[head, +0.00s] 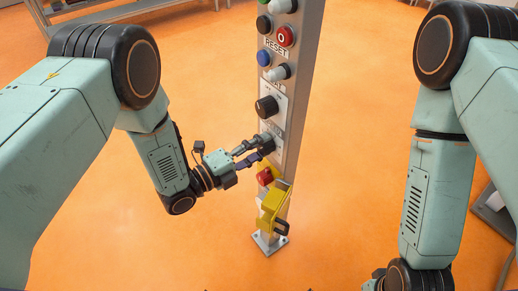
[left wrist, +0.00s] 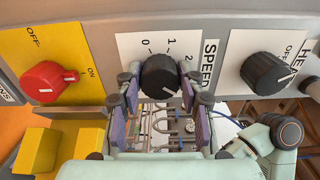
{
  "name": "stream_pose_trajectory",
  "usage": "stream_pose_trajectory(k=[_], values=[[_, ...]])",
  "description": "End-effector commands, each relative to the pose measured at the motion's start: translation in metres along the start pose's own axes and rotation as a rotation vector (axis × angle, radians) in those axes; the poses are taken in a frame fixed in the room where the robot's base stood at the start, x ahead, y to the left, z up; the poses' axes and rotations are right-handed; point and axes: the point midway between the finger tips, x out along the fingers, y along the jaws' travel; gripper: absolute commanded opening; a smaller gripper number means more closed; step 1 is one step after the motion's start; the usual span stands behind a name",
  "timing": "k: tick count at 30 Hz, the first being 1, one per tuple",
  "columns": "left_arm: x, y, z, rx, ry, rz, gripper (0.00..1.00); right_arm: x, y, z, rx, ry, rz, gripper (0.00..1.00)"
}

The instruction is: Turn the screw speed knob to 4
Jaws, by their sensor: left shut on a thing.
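The black screw speed knob (left wrist: 160,76) sits on a white plate marked SPEED, with 0, 1 and 2 readable in the left wrist view. A small white mark shows at its lower right; the number it points to cannot be told. In the head view the knob (head: 267,142) is on the grey post, partly behind my fingers. My left gripper (head: 259,149) reaches it from the left and is shut on it. In the left wrist view its fingers (left wrist: 160,95) stand on both sides of the knob.
The black heat knob (left wrist: 265,73) is right of the speed knob. A red switch (left wrist: 45,80) on a yellow plate is to the left, near a yellow box (head: 271,200) in the head view. Buttons, including a red one (head: 285,37), are higher up.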

Motion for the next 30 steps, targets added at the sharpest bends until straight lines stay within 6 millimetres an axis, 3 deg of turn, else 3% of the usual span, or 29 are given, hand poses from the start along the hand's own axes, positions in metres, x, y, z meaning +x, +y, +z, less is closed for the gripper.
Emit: stream_pose_trajectory(k=[15, 30], values=[[0.001, -0.001, -0.001, 0.418, 0.002, -0.003, 0.07, 0.017, 0.000, 0.000, 0.000, 0.000, 0.000, 0.40], [0.000, -0.001, -0.001, 0.565, 0.002, -0.001, 0.07, 0.022, 0.000, 0.000, 0.000, 0.000, 0.000, 0.40]])
